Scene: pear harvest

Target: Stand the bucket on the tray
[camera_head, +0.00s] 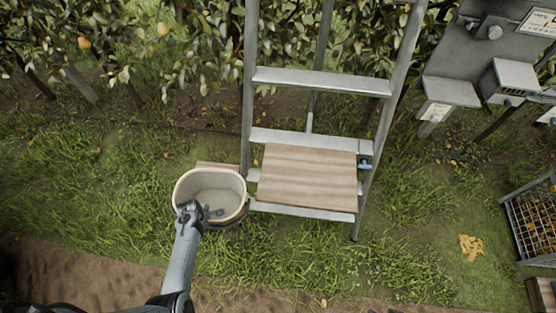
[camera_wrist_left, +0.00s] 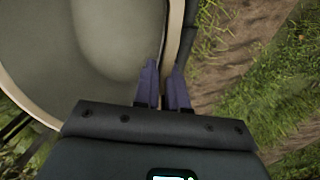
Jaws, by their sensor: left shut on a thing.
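The bucket (camera_head: 182,184) is cream-rimmed with a grey inside that looks empty. It is roughly upright, just left of the ladder; I cannot tell how high its base is. The tray (camera_head: 308,178) appears to be the bare wooden board across the ladder's lower part, to the right of the bucket. My left gripper (camera_head: 203,213) is shut on the near side of the bucket's rim. In the left wrist view the fingers (camera_wrist_left: 163,88) straddle the bucket wall (camera_wrist_left: 172,40). My right gripper is not in view.
A metal ladder (camera_head: 320,82) stands over the board, its left rail close to the bucket. A strip of wood (camera_head: 217,164) shows behind the bucket. A grey machine (camera_head: 470,60) and a wire crate (camera_head: 535,215) stand at the right. Pear trees line the back; grass lies in front.

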